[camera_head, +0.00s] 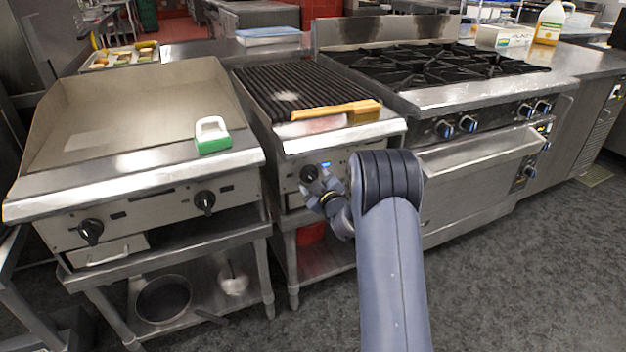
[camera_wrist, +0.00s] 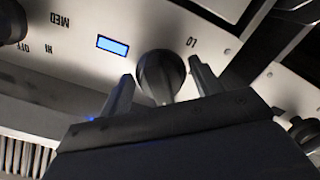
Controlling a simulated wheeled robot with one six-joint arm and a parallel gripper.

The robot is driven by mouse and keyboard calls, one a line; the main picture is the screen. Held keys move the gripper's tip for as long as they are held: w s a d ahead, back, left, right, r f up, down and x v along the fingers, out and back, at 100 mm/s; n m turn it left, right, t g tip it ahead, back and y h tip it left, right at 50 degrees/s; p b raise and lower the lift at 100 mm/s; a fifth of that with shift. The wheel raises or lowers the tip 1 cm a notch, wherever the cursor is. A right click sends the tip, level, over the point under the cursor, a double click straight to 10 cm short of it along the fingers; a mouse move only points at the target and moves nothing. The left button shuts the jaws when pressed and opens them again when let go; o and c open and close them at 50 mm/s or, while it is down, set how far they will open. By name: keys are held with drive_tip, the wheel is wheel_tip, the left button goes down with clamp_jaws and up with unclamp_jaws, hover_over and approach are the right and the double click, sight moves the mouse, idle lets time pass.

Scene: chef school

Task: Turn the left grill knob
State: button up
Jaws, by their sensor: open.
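The left grill knob (camera_head: 309,173) is a black round knob on the front panel of the ribbed grill (camera_head: 285,92), in the middle of the head view. My gripper (camera_head: 319,193) is just in front of and slightly below it. In the wrist view, the knob (camera_wrist: 161,76) sits between the two fingertips of my gripper (camera_wrist: 161,72), one on each side. The gripper is open, and I cannot tell whether a finger touches the knob. A blue-lit display (camera_wrist: 113,46) is beside the knob. The panel lettering appears upside down there.
Another black knob (camera_wrist: 10,22) is at the wrist view's left edge. A flat griddle (camera_head: 140,105) with two knobs stands left of the grill, bearing a green-and-white tool (camera_head: 212,136). A wooden-handled brush (camera_head: 340,110) lies on the grill. A burner range (camera_head: 440,65) stands right.

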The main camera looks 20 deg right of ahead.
drive_tip(key=c, duration=0.6)
drive_tip(key=shift+c, duration=0.2)
drive_tip(key=shift+f, duration=0.1)
drive_tip(key=shift+m+b, duration=0.65)
drive_tip(key=shift+m, duration=0.15)
drive_tip(key=shift+m+b, duration=0.6)
drive_tip(key=shift+m, duration=0.5)
drive_tip(key=shift+a+m+b, duration=0.15)
drive_tip(key=shift+m+b, duration=0.2)
drive_tip(key=shift+m, duration=1.75)
